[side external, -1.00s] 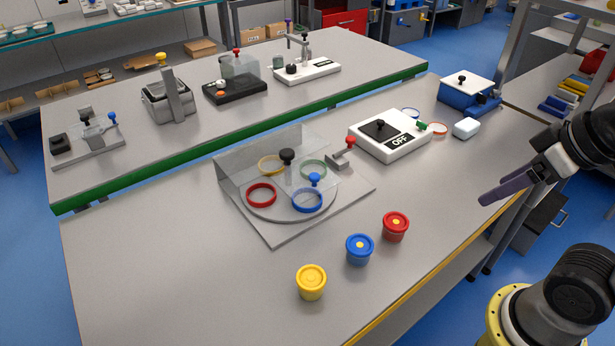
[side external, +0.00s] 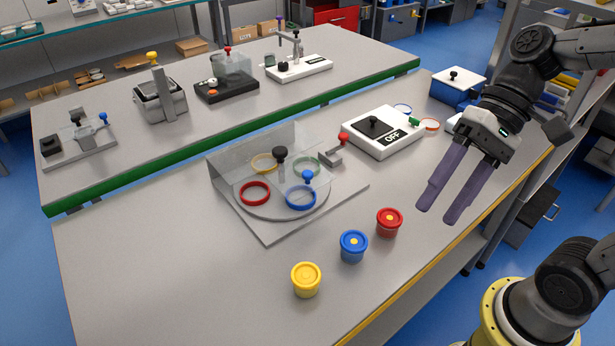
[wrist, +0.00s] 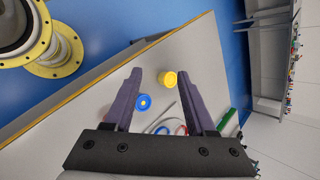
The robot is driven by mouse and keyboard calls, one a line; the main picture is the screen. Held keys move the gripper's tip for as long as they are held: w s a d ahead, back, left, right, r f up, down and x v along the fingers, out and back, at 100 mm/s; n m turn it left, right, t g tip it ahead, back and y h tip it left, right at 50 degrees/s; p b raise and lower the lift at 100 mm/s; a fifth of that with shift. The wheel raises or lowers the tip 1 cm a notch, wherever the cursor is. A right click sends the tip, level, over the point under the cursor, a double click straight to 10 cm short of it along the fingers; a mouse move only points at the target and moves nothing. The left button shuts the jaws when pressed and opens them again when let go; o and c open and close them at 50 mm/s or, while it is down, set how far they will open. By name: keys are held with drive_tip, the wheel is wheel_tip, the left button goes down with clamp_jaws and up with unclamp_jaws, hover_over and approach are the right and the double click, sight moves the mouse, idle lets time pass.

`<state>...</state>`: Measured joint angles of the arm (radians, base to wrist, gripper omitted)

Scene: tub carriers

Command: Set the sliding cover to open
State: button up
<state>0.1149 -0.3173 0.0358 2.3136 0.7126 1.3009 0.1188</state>
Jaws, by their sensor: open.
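I cannot tell for certain which part is the sliding cover. A clear panel with a black knob (side external: 280,152) and a blue knob (side external: 308,174) stands over a round plate of coloured rings. A blue box (side external: 447,92) at the back right has a white top (side external: 459,77) with a black knob; my arm partly hides it. A white box (side external: 385,131) with a black plate reads OFF and has a green knob. My gripper (side external: 437,213) is open and empty, fingers pointing down, right of the red tub and apart from everything.
Red (side external: 389,222), blue (side external: 352,246) and yellow (side external: 306,279) tubs stand along the table front. The wrist view shows the blue tub (wrist: 144,102) and yellow tub (wrist: 168,79). A second bench (side external: 215,120) behind carries several devices. The front left of the table is clear.

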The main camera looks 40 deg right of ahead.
drive_tip(key=w+d+f+m+t+y, duration=0.2)
drive_tip(key=w+m+y, duration=0.65)
drive_tip(key=w, duration=0.75)
drive_tip(key=w+d+f+m+t, duration=0.4)
drive_tip(key=w+d+f+m, duration=0.2)
drive_tip(key=f, duration=0.1)
drive_tip(key=m+t, duration=0.1)
drive_tip(key=m, duration=0.1)
approach(308, 182)
drive_tip(key=x, duration=0.6)
drive_tip(key=w+x, duration=0.1)
drive_tip(key=x, duration=0.2)
drive_tip(key=shift+w+a+r, duration=0.1)
drive_tip(key=shift+a, duration=0.1)
clamp_jaws()
